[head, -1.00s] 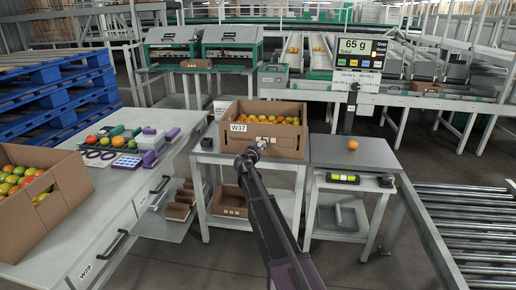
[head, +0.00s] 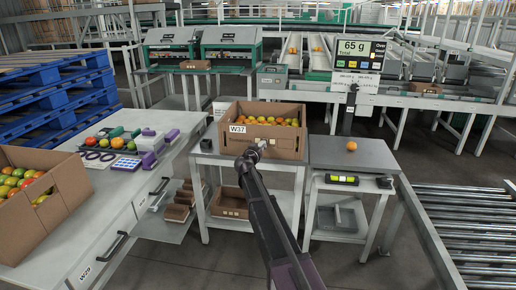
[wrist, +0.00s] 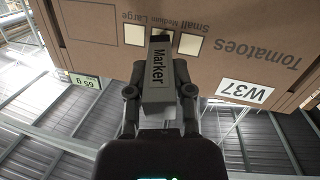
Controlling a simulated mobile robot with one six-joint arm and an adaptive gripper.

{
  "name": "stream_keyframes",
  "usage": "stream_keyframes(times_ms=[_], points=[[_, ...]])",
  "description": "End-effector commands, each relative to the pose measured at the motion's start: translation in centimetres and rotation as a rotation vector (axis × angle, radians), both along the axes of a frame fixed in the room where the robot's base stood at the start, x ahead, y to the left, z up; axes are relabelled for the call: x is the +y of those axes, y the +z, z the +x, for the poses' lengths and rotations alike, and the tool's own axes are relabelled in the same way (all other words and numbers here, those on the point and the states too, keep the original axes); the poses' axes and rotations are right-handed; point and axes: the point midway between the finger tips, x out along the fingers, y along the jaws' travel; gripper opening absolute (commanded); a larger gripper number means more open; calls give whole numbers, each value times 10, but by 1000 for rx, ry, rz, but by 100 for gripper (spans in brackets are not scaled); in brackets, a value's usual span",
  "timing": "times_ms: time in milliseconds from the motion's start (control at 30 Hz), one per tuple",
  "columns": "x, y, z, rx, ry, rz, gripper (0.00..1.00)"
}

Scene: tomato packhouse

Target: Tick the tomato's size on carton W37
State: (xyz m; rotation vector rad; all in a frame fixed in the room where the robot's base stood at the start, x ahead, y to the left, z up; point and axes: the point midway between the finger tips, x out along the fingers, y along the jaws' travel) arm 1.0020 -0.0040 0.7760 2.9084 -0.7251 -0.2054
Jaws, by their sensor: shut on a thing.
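Carton W37 (head: 285,144) is an open brown box of tomatoes on a grey stand. Its printed front shows upside down in the wrist view (wrist: 245,60), with Small, Medium and Large above three pale squares. My gripper (wrist: 160,85) is shut on a grey marker (wrist: 157,92) whose dark end reaches the middle square, under Medium. I cannot tell if it touches. The marker hides most of that square; the Small square (wrist: 190,44) and Large square (wrist: 135,36) look blank. An orange tomato (head: 351,146) rests on the weighing stand. The display (head: 354,48) reads 65 g.
A white chart (head: 356,81) hangs below the display, too small to read fully. A table (head: 110,200) at left holds tools, tomatoes and another tomato carton (head: 50,215). A roller conveyor (head: 465,225) stands at right. Blue pallets (head: 60,100) are stacked at back left.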

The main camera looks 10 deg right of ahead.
Motion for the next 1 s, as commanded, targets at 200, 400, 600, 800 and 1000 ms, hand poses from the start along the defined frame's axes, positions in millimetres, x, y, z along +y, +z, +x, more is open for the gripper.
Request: stream_keyframes(times_ms=[200, 400, 600, 800, 1000], points=[[-2, 3, -1, 0, 0, 0, 0], [-2, 3, -1, 0, 0, 0, 0], [-1, 1, 0, 0, 1, 0, 0], [1, -1, 1, 0, 1, 0, 0], [3, -3, 1, 0, 1, 0, 0]])
